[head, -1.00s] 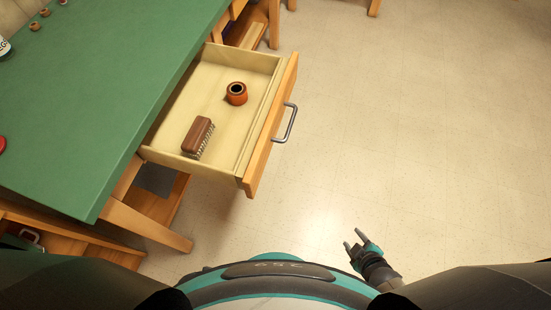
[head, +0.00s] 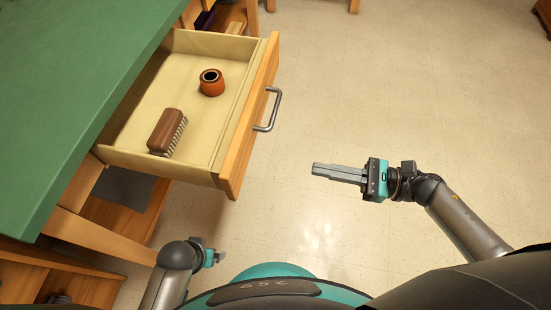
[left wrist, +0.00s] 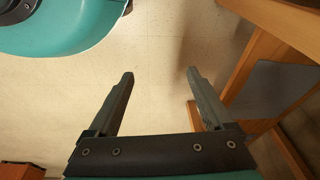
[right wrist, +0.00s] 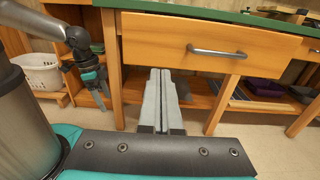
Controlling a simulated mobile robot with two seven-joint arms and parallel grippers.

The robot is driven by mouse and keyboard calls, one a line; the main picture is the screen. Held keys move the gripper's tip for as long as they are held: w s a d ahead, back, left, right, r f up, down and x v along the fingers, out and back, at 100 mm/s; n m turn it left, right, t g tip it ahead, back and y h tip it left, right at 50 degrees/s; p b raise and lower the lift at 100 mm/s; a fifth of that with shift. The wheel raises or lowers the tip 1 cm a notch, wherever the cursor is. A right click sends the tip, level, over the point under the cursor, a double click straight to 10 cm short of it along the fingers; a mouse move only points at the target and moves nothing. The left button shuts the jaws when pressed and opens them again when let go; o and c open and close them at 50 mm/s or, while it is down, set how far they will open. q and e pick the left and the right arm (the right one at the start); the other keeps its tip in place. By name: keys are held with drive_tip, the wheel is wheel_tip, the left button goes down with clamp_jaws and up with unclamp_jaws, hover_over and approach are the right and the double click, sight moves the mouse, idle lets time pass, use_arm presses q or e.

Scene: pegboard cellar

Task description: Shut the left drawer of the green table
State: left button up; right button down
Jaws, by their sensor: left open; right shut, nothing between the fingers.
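The drawer (head: 190,95) of the green table (head: 75,85) stands pulled out, with a wooden front and a grey bar handle (head: 271,110). Inside lie a brown brush (head: 166,131) and a small orange-brown pot (head: 211,82). My right gripper (head: 316,169) is shut and empty, to the right of the drawer front and apart from it. In the right wrist view the drawer front (right wrist: 160,38) and handle lie ahead, above the fingertips. My left gripper (head: 222,256) is low, below the drawer's near corner; its open, empty fingers show in the left wrist view (left wrist: 160,75).
Wooden table legs and a lower shelf (head: 120,205) stand under the tabletop at left. The floor (head: 400,90) right of the drawer is clear.

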sight(245, 155)
drive_tip(key=x, duration=1.3)
drive_tip(key=shift+w+a+b, duration=0.1)
drive_tip(key=shift+a+b, duration=0.2)
drive_tip(key=shift+b, duration=0.05)
use_arm(q)
drive_tip(key=shift+w+d+r, duration=0.1)
drive_tip(key=shift+w+r, duration=0.5)
drive_tip(key=shift+r, duration=0.15)
